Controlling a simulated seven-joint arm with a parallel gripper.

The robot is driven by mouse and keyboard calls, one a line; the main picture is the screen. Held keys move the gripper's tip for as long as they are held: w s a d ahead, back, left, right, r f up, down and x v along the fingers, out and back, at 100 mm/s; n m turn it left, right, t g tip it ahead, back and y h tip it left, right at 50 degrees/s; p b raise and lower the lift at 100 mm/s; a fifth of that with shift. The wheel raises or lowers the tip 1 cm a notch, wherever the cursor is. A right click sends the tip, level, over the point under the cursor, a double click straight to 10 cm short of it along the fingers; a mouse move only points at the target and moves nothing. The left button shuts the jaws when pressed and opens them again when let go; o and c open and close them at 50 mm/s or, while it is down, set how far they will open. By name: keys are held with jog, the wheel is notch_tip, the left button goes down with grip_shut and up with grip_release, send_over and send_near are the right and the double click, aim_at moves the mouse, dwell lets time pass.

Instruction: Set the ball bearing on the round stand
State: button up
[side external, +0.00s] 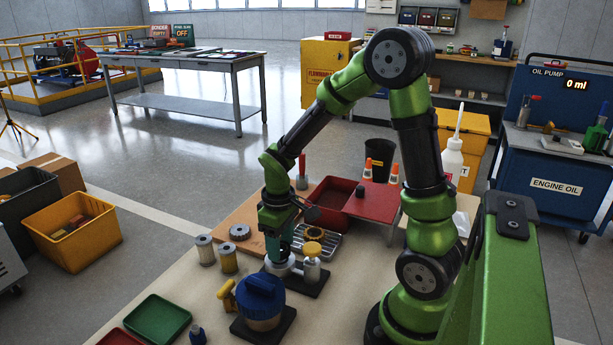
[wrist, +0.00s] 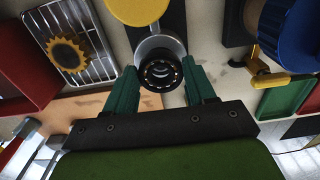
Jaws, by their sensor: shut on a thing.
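The ball bearing (wrist: 160,74), a dark ring with small bright balls, sits between the green fingertips of my gripper (wrist: 160,84) in the wrist view. My gripper is shut on it. The silvery round stand (wrist: 158,42) shows just behind the bearing. In the side view my gripper (side external: 279,254) points down right over the round stand (side external: 280,269), on a dark base plate. The bearing is mostly hidden there by the fingers. I cannot tell whether the bearing touches the stand.
A yellow-topped metal post (side external: 312,262) stands close right of the stand. A blue-lidded jar (side external: 262,297) is in front. Two small cylinders (side external: 228,260) stand left. A wire rack (side external: 325,246) and red bin (side external: 331,196) lie behind. A green tray (side external: 157,320) is front left.

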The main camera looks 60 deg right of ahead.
jog(key=shift+f, duration=0.85)
dwell(0.4)
jog(key=o, duration=1.1)
jog(key=shift+c, duration=0.2)
jog(key=shift+r, duration=3.55)
jog(key=s+a+r+m+t+y, duration=0.1)
jog(key=s+a+r+m+t, duration=0.1)
jog(key=s+a+r+t, duration=0.1)
jog(key=s+a+r+m+t+y, duration=0.1)
jog(key=s+a+r+m+t, duration=0.1)
jog(key=s+a+r+t, duration=0.2)
jog(key=a+r, duration=0.3)
jog(key=r, duration=0.2)
jog(key=shift+s+a+r, duration=0.15)
jog(key=shift+s+r, duration=0.15)
jog(key=shift+s, duration=0.05)
